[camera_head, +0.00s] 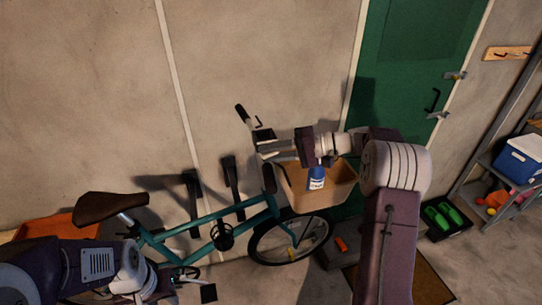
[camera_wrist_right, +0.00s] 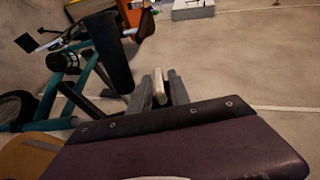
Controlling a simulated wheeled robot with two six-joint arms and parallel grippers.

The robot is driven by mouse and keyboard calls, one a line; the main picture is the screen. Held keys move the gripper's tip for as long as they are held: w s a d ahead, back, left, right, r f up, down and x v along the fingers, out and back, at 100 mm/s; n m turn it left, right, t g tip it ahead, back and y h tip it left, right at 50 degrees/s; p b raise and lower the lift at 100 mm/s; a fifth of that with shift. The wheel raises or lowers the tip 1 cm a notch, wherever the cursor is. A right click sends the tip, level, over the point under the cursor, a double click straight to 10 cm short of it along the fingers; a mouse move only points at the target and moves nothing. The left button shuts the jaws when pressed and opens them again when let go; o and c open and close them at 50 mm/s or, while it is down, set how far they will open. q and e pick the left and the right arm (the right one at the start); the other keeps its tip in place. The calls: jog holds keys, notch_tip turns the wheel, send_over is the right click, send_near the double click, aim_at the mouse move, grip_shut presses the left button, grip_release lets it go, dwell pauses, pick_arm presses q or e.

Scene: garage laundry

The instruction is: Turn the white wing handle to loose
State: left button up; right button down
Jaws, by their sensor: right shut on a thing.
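The white wing handle (camera_wrist_right: 159,87) shows in the right wrist view as a pale narrow piece between the two grey fingers of my right gripper (camera_wrist_right: 161,78). The fingers are shut on it. In the head view my right gripper (camera_head: 268,151) reaches left to the handlebar area of the teal bicycle (camera_head: 194,226), above its basket. The handle is too small or hidden to make out there. My left arm comes in at the lower left, near the pedal; its gripper (camera_head: 182,276) is small and dark, and its jaws are unclear.
The tan basket (camera_head: 325,195) holds a blue bottle (camera_head: 316,178) just below my right wrist. The brown saddle (camera_head: 108,207) is at the left. A green door (camera_head: 400,60) is behind. Shelves with a blue cooler (camera_head: 520,158) stand at the right.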

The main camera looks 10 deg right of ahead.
jog(key=h, duration=0.2)
jog(key=shift+n+g+h, duration=0.3)
jog(key=shift+n+h, duration=0.1)
jog(key=n+h, duration=0.1)
jog(key=h, duration=0.2)
jog(key=shift+s+a, duration=0.1)
jog(key=h+p, duration=0.2)
jog(key=h, duration=0.1)
jog(key=shift+a+n+g+h, duration=0.1)
jog(key=shift+n+g+h, duration=0.2)
jog(key=shift+n, duration=0.1)
jog(key=shift+h+p, duration=0.8)
jog(key=shift+h, duration=0.4)
jog(key=shift+s+f+n+h+p, duration=0.15)
jog(key=shift+n+h+p, duration=0.15)
jog(key=shift+h, duration=0.4)
jog(key=shift+w+f+n+h+p, duration=0.1)
jog(key=shift+n+h+p, duration=0.15)
jog(key=shift+h, duration=0.45)
jog(key=c, duration=1.5)
grip_release()
jog(key=shift+r, duration=0.1)
